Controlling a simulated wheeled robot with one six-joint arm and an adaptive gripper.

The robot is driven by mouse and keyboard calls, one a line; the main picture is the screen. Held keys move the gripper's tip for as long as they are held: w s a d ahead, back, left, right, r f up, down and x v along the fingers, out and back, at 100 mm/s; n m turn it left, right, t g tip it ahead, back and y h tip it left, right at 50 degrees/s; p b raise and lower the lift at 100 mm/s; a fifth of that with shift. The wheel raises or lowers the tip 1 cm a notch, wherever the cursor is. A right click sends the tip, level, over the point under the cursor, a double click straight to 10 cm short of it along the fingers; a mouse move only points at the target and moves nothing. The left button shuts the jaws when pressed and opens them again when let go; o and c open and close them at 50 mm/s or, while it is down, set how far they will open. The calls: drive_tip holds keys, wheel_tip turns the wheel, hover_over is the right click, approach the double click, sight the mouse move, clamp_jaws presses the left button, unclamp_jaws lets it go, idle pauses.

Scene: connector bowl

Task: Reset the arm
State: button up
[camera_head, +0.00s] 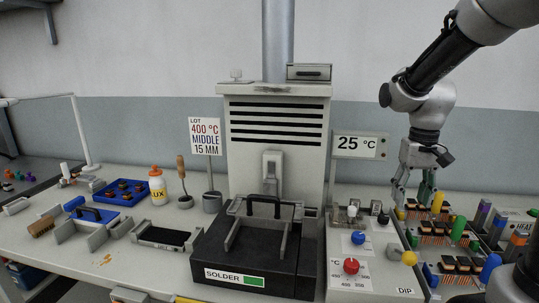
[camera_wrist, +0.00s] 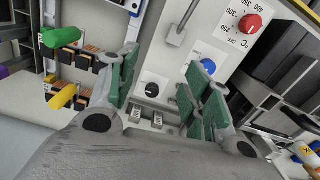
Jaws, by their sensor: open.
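My gripper (camera_head: 413,188) hangs at the right in the head view, pointing down with its fingers apart. It is over the area between the control panel and the rows of connectors. In the wrist view my gripper (camera_wrist: 166,75) shows two green-padded fingers spread apart, with nothing between them but the control panel (camera_wrist: 172,55) below. My arm reaches in from the upper right of the head view. Whether the fingertips touch anything below is hard to tell.
Connectors with coloured handles (camera_head: 459,228) stand close by the gripper on the right. The control panel (camera_head: 384,252) has a red knob (camera_head: 351,266) and a blue knob (camera_head: 358,238).

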drive_tip(key=s+r+t, duration=0.2)
drive_tip(key=s+r, duration=0.1)
drive_tip(key=s, duration=0.5)
drive_tip(key=s+r+n+t, duration=0.1)
drive_tip(key=s+r, duration=0.3)
drive_tip(key=s, duration=0.4)
drive_tip(key=shift+s+t, duration=0.15)
drive_tip(key=shift+t, duration=0.65)
